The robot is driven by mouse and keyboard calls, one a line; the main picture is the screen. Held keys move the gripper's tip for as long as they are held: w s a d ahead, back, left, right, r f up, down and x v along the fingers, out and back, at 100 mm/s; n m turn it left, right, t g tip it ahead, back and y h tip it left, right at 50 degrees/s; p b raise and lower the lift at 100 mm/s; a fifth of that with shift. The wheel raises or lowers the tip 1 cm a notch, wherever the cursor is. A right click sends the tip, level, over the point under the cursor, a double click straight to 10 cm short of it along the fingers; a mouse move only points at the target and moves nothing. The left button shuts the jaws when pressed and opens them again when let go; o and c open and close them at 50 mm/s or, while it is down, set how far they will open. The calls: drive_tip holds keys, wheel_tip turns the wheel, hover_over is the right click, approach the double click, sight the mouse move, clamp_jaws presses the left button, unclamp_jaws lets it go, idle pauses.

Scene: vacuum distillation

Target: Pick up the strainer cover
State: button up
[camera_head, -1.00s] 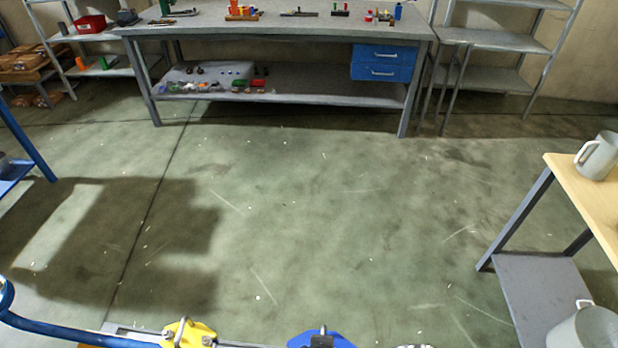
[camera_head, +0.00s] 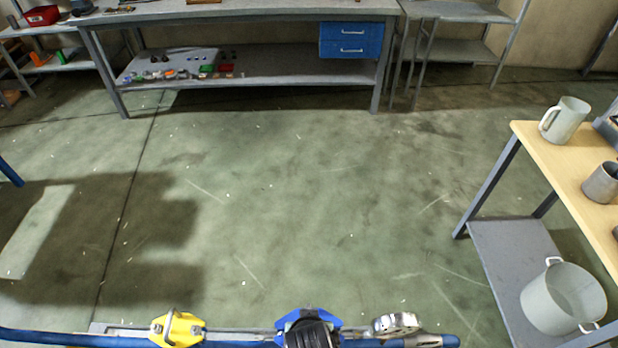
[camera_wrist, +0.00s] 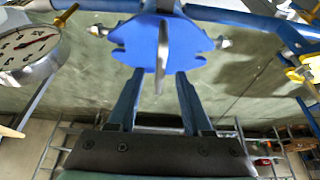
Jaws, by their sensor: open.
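The strainer cover (camera_wrist: 140,40) is a flat blue lobed plate with a pale upright fin in its middle, in the upper middle of the wrist view. In the head view the blue cover (camera_head: 292,318) shows at the bottom middle, partly hidden by a dark part of my arm end. My gripper (camera_wrist: 160,74) is open, its two blue-grey fingers pointing at the cover. The lower end of the fin appears between the fingertips. I cannot tell whether the fingers touch it.
A pressure gauge (camera_wrist: 28,45) is close on the left in the wrist view. A yellow fitting (camera_head: 178,328) and blue pipes (camera_head: 60,338) line the bottom of the head view. A wooden-topped table (camera_head: 545,150) with a jug (camera_head: 566,120) stands right. The floor (camera_head: 270,200) is clear.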

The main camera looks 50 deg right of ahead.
sight(292, 316)
drive_tip(key=shift+x, duration=1.35)
drive_tip(key=shift+c, duration=0.2)
clamp_jaws()
drive_tip(key=shift+d+r, duration=0.1)
drive_tip(key=shift+r, duration=0.1)
